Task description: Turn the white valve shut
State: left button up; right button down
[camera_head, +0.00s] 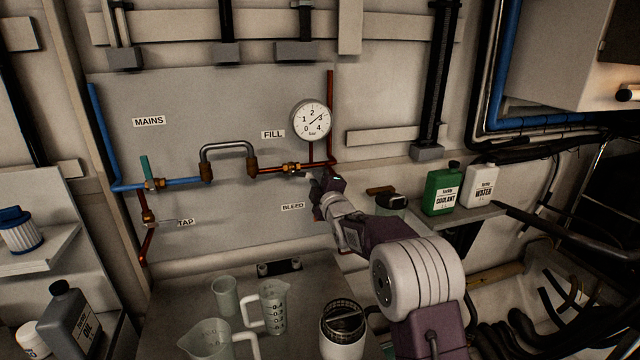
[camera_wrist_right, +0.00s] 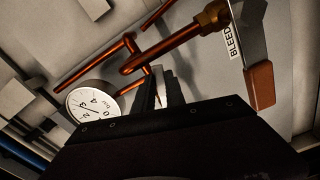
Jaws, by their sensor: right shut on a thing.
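The copper pipe in the head view carries a brass valve (camera_head: 292,168) under the FILL label. My right gripper (camera_head: 318,180) is at the pipe just right of this valve. In the right wrist view my right gripper's dark fingers (camera_wrist_right: 158,90) are close together, with a thin pale sliver between them, which I take as the white valve's handle (camera_wrist_right: 160,80). The fingers hide most of the handle, so its angle cannot be told. My left gripper is not in view.
A round pressure gauge (camera_head: 312,119) sits above the pipe, its needle near 3. A teal-handled valve (camera_head: 146,167) is on the left pipe. Clear jugs (camera_head: 272,307) stand on the bench below. A green coolant bottle (camera_head: 443,189) stands on the right shelf.

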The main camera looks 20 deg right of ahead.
jog(key=a+f+m+b, duration=0.4)
jog(key=a+m+b, duration=0.2)
jog(key=m, duration=0.9)
jog(key=b, duration=0.2)
jog(key=shift+s+f+b, duration=0.15)
jog(key=shift+f+b, duration=0.25)
jog(key=shift+a+m, duration=0.15)
jog(key=shift+m, duration=0.15)
jog(key=c, duration=1.4)
grip_release()
jog(key=shift+a, duration=0.1)
jog(key=shift+a+r, duration=0.1)
jog(key=shift+r, duration=0.05)
